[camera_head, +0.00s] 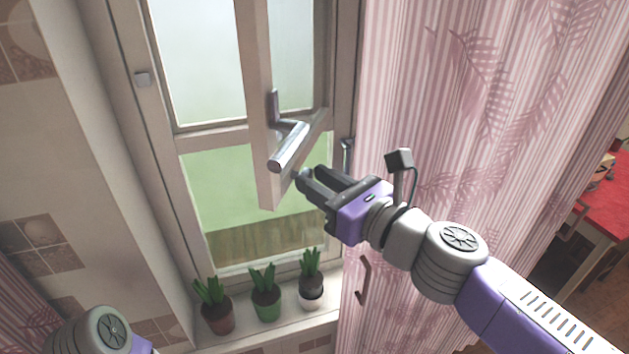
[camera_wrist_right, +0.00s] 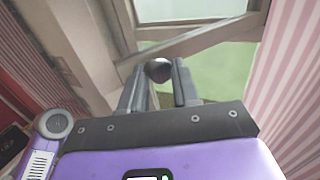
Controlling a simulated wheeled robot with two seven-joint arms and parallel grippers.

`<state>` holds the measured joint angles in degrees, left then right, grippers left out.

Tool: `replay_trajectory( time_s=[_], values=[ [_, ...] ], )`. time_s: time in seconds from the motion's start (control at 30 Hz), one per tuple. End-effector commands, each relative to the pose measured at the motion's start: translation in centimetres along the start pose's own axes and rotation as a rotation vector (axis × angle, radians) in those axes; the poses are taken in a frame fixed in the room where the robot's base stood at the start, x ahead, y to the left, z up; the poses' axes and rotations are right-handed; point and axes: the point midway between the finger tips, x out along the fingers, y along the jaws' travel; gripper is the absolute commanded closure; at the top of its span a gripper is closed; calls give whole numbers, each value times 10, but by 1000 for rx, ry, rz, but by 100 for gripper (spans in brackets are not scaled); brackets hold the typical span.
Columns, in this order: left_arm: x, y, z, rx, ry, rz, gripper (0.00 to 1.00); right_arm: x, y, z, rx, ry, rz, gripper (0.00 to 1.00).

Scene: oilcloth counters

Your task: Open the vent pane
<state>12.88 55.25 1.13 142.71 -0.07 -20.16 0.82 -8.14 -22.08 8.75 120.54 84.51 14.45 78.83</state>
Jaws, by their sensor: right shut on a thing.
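The vent pane (camera_head: 258,110), a pale framed sash, stands swung inward from the window at an angle. A metal lever handle (camera_head: 289,146) sticks out from its right face. My right gripper (camera_head: 311,179) is beside the pane's lower part, right of and below the lever, whose end shows uncovered. In the right wrist view, my right gripper (camera_wrist_right: 158,86) has its fingers on both sides of a dark round knob (camera_wrist_right: 158,70); it is shut on this. The fingers partly hide how the knob joins the pane. My left gripper is out of view.
Three potted plants, in a reddish pot (camera_head: 218,318), a green pot (camera_head: 267,306) and a white pot (camera_head: 311,299), stand on the sill below. A pink striped curtain (camera_head: 440,100) hangs close to my right arm. A red table (camera_head: 606,200) stands far right.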

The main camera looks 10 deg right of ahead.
Motion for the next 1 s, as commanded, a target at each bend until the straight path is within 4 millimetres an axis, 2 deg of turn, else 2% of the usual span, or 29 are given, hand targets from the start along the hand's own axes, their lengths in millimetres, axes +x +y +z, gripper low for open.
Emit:
replay_trajectory(
  time_s=[0.03, 0.43, 0.47, 0.6, 1.0],
  values=[
    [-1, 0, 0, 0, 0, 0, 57, -2, -14, 4, 9, -7, -38, 100],
    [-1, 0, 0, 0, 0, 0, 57, -2, -14, 4, 12, -6, -36, 100],
    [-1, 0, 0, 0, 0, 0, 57, -2, -14, 4, 12, -6, -36, 68],
    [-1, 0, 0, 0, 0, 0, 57, -2, -14, 3, 11, -4, -35, 47],
    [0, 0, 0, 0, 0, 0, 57, -1, -11, 0, 8, 0, -27, 45]
  ],
)
